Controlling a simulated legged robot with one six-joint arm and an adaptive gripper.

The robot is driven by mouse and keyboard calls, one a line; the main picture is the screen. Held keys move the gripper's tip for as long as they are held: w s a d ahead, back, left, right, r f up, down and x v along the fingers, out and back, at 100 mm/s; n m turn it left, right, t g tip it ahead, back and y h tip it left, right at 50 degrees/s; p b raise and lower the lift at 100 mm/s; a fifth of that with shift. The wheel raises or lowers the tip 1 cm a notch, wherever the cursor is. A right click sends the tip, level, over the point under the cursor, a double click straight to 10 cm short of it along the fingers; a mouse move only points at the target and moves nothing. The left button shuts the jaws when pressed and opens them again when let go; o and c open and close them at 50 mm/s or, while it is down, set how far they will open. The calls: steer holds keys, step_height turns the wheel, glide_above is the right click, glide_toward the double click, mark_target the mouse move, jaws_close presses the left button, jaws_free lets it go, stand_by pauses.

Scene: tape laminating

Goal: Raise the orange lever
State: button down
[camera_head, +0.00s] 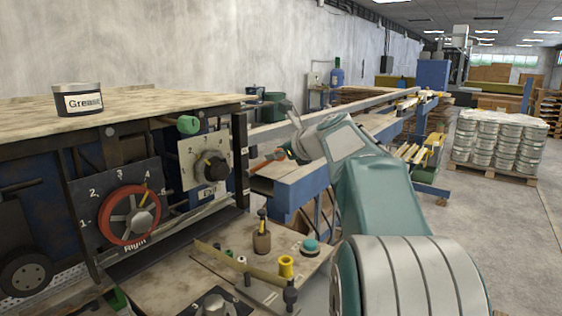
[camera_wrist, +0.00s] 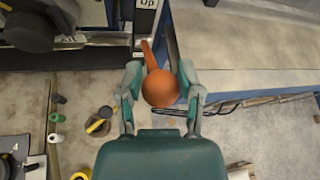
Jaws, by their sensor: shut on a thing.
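The orange lever shows in the wrist view with its round knob (camera_wrist: 160,88) between my fingers and its thin arm running up toward the machine. In the head view a short orange-red part of the lever (camera_head: 262,162) shows beside the machine's front corner, left of my gripper (camera_head: 286,150). In the wrist view my gripper (camera_wrist: 161,85) is shut on the knob, one finger at each side. The far side of the knob and the lever's pivot are hidden.
A label reading "Up" (camera_wrist: 147,3) is near the lever. Left are a red handwheel (camera_head: 129,215), a black dial (camera_head: 211,168) and a green knob (camera_head: 187,125). Below is a panel with small knobs and a yellow button (camera_head: 286,266). A blue conveyor frame (camera_head: 300,185) stands behind.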

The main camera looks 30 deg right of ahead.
steer(key=shift+w+r, duration=0.25)
steer(key=shift+r, duration=0.05)
stand_by(0.4)
steer(key=shift+c, duration=1.3)
jaws_free()
steer(key=v, duration=1.1)
steer(key=shift+s, duration=0.35)
steer(key=shift+r, duration=0.15)
steer(key=shift+d, duration=0.1)
